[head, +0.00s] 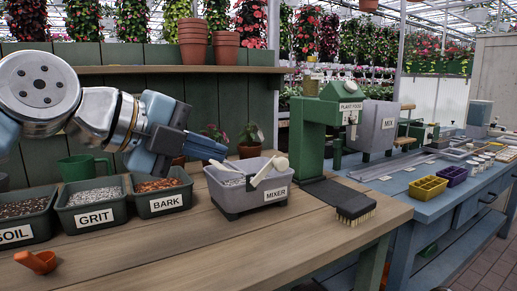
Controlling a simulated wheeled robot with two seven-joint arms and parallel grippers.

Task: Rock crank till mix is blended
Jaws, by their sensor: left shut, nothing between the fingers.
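The grey tub labelled MIXER (262,197) stands on the wooden bench and holds a pale grey grainy mix (230,181). A cream crank (270,170) slants up over the tub's right part, with a knob at its upper end. A second cream piece shows at the tub's left rim. My left gripper (222,152) comes in from the left, above the tub's back left rim. It is shut and empty, apart from the crank by a gap to the left. My right gripper is not in view.
Bins labelled SOIL (22,231), GRIT (95,216) and BARK (165,203) line the left, with an orange scoop (38,261) in front. A green plant-food dispenser (318,125) stands behind right. A brush (355,208) lies right of the tub. The front bench is clear.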

